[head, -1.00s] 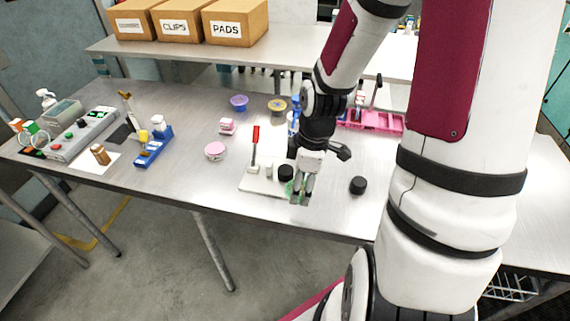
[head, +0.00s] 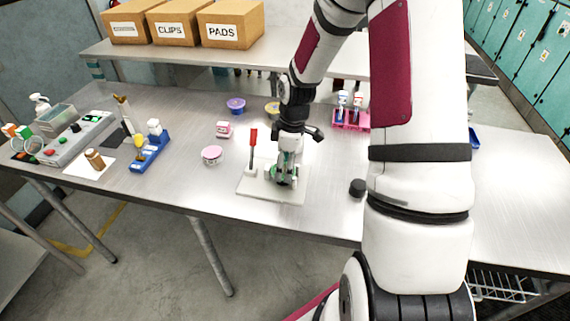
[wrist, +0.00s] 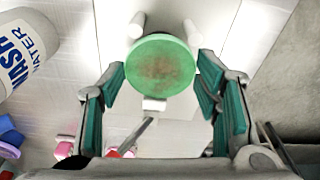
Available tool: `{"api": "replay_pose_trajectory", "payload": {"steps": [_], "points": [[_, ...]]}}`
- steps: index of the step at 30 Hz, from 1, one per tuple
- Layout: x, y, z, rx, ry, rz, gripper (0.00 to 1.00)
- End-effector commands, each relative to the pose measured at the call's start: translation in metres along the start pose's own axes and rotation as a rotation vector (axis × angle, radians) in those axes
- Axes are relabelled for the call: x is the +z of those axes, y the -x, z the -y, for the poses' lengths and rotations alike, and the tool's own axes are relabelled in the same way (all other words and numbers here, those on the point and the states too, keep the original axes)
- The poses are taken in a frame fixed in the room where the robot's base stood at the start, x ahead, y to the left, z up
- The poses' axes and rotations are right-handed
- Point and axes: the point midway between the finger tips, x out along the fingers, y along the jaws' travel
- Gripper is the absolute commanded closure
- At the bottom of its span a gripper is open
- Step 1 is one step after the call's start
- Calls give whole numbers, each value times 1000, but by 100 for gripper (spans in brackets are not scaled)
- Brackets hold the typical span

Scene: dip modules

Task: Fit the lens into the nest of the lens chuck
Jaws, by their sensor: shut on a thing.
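The lens (wrist: 160,66) is a round green disc with a pale rim and a brownish middle. In the wrist view it lies between my gripper's (wrist: 161,76) green-padded fingers, whose tips meet its two sides. The lens chuck (head: 258,190) is a pale plate with a red-handled lever (head: 253,138), near the table's front edge. In the head view my gripper (head: 283,182) points down over it and hides most of the nest. White posts (wrist: 136,25) stand around the lens in the wrist view. I cannot tell whether the lens rests in the nest or is just above it.
A black cylinder (head: 357,187) stands right of the chuck. A wash bottle (wrist: 24,52) shows in the wrist view.

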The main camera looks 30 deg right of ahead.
Motion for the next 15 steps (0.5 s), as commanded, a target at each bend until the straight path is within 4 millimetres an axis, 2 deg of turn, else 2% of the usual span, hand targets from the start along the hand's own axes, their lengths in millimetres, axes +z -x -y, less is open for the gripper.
{"api": "replay_pose_trajectory", "payload": {"steps": [11,12,14,15], "points": [[0,-4,0,2,0,-1,62],[0,-4,0,3,0,-1,34],[0,-4,0,2,0,-1,23],[0,-4,0,2,0,-1,23]]}}
